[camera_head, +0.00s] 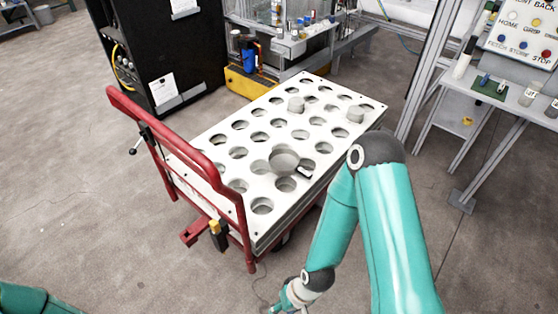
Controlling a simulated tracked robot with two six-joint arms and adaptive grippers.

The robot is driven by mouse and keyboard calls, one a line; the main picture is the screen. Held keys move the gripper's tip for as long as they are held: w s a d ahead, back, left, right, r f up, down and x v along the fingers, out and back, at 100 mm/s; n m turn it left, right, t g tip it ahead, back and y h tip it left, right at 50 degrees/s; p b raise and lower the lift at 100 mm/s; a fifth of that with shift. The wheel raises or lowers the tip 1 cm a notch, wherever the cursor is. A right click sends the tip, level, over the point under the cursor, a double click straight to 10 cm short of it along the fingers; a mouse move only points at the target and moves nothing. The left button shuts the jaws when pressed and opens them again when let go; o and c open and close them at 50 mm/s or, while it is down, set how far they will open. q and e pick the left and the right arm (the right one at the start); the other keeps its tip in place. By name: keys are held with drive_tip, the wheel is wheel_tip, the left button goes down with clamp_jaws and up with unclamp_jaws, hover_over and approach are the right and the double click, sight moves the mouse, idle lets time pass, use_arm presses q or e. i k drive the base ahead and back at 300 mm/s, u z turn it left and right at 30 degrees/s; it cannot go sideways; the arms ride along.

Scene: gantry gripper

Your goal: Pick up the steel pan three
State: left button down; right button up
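A grey round pan (284,160) with a short dark handle pointing right sits on the white perforated top of a trolley, toward its near side. Two small grey round pieces, one farther back (296,104) and one at the right (355,114), also stand on the top. No number shows on any of them. My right arm comes in from the lower right and bends down. Its gripper (277,307) is at the bottom edge, mostly cut off, below and apart from the trolley; its fingers cannot be made out. Only a link of my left arm shows at lower left; its gripper is out of view.
The white trolley top (247,146) has rows of round holes. A red handle rail (180,140) rises at its left end. A black cabinet (165,45) and a yellow-based machine (262,85) stand behind. A control-panel bench (515,95) is at right. Floor at left is clear.

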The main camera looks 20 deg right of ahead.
sight(281, 162)
drive_tip(key=i, duration=1.15)
drive_tip(key=z, duration=0.1)
